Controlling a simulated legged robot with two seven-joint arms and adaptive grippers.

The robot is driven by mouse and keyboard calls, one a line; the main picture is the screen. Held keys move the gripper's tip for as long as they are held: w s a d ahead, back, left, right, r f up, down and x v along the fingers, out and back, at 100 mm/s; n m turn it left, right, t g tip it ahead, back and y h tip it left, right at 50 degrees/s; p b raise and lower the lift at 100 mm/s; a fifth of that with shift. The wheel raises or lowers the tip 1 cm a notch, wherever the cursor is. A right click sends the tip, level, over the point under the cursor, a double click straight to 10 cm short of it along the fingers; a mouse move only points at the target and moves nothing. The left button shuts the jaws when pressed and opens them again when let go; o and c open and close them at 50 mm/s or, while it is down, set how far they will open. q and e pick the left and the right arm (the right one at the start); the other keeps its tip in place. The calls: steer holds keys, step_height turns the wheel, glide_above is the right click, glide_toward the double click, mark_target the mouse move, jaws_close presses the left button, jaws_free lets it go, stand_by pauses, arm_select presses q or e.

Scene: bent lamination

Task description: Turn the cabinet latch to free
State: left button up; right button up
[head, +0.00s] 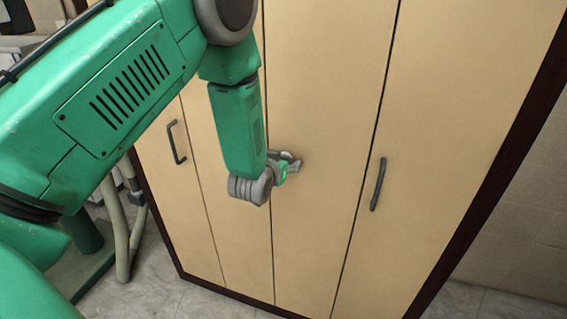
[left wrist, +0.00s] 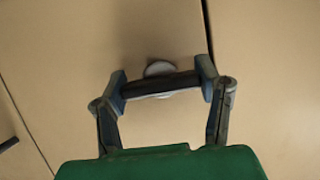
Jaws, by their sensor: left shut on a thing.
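The cabinet (head: 320,110) has tall light-wood doors in a dark frame. The latch is a dark bar (left wrist: 165,86) in front of a round silvery base (left wrist: 158,68) on a door panel. My left gripper (left wrist: 162,83) is shut on the latch, with one finger at each end of the bar. In the left wrist view the bar lies nearly level, its right end slightly higher. In the head view my left gripper (head: 286,161) is against the door near the middle of the cabinet, and my wrist and fingers hide most of the latch.
A dark pull handle (head: 377,184) stands on the right door, and another (head: 176,142) on the left door. Greenish tubular equipment (head: 122,235) stands left of the cabinet. A tiled wall (head: 515,215) is at the right. The doors look closed.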

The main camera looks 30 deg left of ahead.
arm_select(q)
steer(key=shift+w+r, duration=0.1)
steer(key=shift+r, duration=0.1)
steer(key=o, duration=1.2)
steer(key=shift+c, duration=0.2)
steer(key=shift+f, duration=0.1)
steer(key=shift+s, duration=0.2)
steer(key=v, duration=1.1)
steer(key=shift+s, duration=0.3)
steer(key=shift+d, duration=0.1)
